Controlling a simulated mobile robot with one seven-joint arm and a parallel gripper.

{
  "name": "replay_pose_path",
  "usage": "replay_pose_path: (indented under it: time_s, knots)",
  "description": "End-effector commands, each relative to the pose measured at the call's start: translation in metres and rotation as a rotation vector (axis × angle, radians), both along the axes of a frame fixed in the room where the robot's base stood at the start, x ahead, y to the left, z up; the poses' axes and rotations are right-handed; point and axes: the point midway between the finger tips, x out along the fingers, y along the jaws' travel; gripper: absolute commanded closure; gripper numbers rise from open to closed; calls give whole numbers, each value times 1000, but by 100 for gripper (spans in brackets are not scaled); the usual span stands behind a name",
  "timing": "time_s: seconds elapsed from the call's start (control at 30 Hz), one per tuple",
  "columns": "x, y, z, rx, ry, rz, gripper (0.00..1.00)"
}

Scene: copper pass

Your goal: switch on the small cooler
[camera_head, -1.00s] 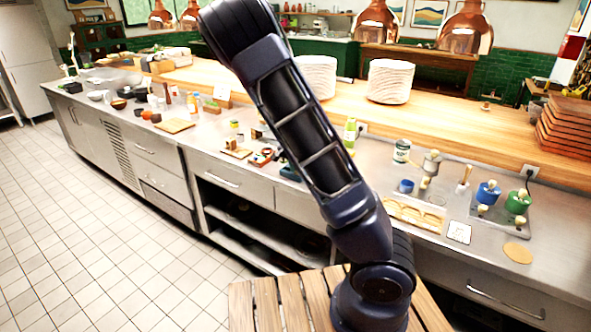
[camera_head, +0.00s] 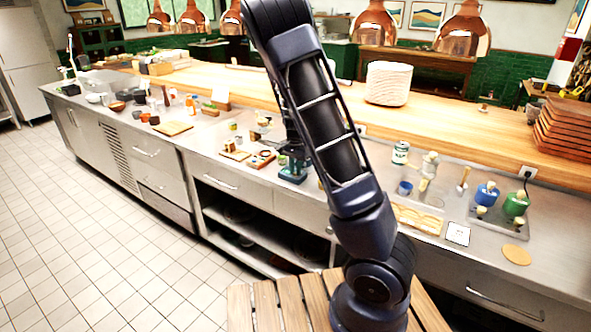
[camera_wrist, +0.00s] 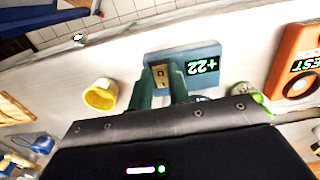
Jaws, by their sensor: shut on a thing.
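The small cooler is a flat teal box (camera_wrist: 210,53) in the wrist view, with a lit display reading +22, seen upside down. Beside the display is a tan plate (camera_wrist: 160,75) with a small dark mark, apparently its switch. My gripper (camera_wrist: 161,88) has its two green fingers down at this plate, one on each side, closed on the switch part. Its exact grip is partly hidden by the fingers. In the head view the cooler (camera_head: 292,176) sits on the steel counter, with my gripper just above it.
An orange device (camera_wrist: 294,66) with a lit display is right of the cooler in the wrist view. A yellow cup (camera_wrist: 100,95) stands left, close to the fingers. A green-rimmed round item (camera_wrist: 262,101) is close on the right.

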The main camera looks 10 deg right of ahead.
Motion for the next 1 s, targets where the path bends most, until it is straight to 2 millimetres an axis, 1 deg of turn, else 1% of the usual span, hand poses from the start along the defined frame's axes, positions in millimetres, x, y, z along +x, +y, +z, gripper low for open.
replay_pose_path:
  time_s: [0.2, 0.23, 0.3, 0.33, 0.6, 0.73, 0.87, 1.0]
  knots:
    - [0, 1, 1, 2, -1, 1, 100]
    - [0, 1, 1, 2, -1, 1, 78]
    - [0, 1, 1, 1, -1, 1, 64]
    - [0, 1, 1, 1, -1, 1, 60]
    - [0, 0, 1, 1, -2, 0, 60]
    - [1, 0, 7, 1, -3, 2, 60]
    - [1, 1, 22, 3, -4, 2, 60]
    - [2, 0, 47, 4, -5, 3, 60]
